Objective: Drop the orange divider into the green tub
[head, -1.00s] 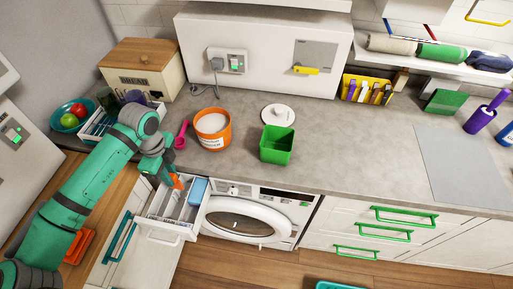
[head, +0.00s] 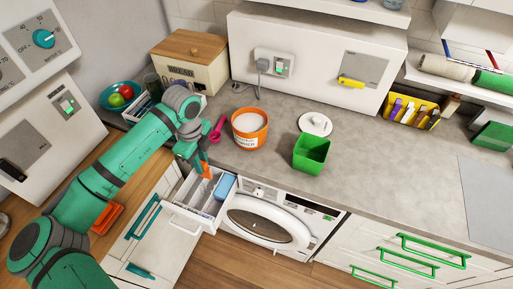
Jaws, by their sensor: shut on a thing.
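The orange divider (head: 205,170) is a small orange piece at the tip of my gripper (head: 199,162). My gripper is shut on it, above the back of an open white drawer (head: 185,212). Whether the divider still touches the drawer's inside, I cannot tell. The green tub (head: 311,152) is an open square tub standing upright on the grey worktop, to the right of my gripper. No contents show in it.
The drawer holds pale dividers and a blue block (head: 224,186). An orange-rimmed bucket (head: 249,128) and a pink scoop (head: 217,130) stand between gripper and tub. A white lid (head: 315,123) lies behind the tub. The worktop right of the tub is clear.

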